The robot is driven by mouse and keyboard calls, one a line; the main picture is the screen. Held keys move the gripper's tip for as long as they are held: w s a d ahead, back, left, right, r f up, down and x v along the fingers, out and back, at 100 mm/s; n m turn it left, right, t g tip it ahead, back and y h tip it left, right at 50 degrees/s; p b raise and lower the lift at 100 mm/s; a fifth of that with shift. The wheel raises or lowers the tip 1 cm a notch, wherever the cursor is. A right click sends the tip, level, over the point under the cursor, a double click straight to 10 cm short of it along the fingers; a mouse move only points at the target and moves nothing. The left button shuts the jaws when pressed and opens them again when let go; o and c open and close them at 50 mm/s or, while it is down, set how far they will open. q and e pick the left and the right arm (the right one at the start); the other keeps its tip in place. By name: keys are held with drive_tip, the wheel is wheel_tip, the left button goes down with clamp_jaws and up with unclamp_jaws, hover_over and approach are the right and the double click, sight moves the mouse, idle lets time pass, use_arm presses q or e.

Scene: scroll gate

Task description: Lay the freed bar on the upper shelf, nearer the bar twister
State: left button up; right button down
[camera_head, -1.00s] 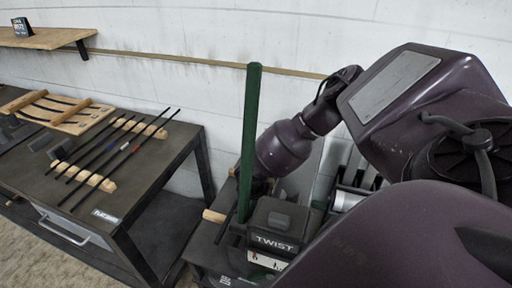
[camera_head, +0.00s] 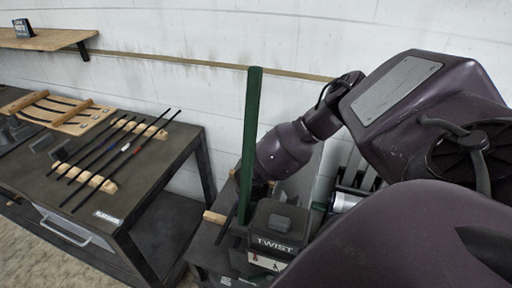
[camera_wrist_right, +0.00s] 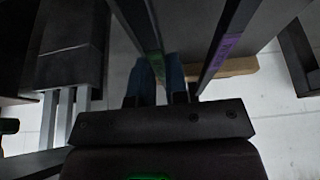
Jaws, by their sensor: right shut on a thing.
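The bar twister (camera_head: 278,222), a dark box marked TWIST, stands low in the middle of the head view beside a tall green post. My right arm reaches down behind the post, and its gripper is mostly hidden there. In the right wrist view, my right gripper (camera_wrist_right: 160,76) is shut on a thin dark bar (camera_wrist_right: 143,30) with a green mark, between blue finger pads. A dark strip with a purple mark (camera_wrist_right: 228,42) runs close to its right. I cannot tell which surface is the upper shelf. My left gripper is out of view.
The green post (camera_head: 251,140) rises in front of my right arm. A dark table (camera_head: 140,175) at left carries several thin bars on wooden rests. A wooden wall shelf (camera_head: 50,42) is at the upper left. A pale wooden piece (camera_head: 214,217) sticks out beside the twister.

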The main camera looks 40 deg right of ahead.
drive_tip(key=shift+f, duration=0.15)
idle(0.6)
drive_tip(key=c, duration=1.1)
unclamp_jaws()
drive_tip(key=shift+o, duration=0.2)
drive_tip(key=shift+f, duration=0.1)
drive_tip(key=v, duration=1.1)
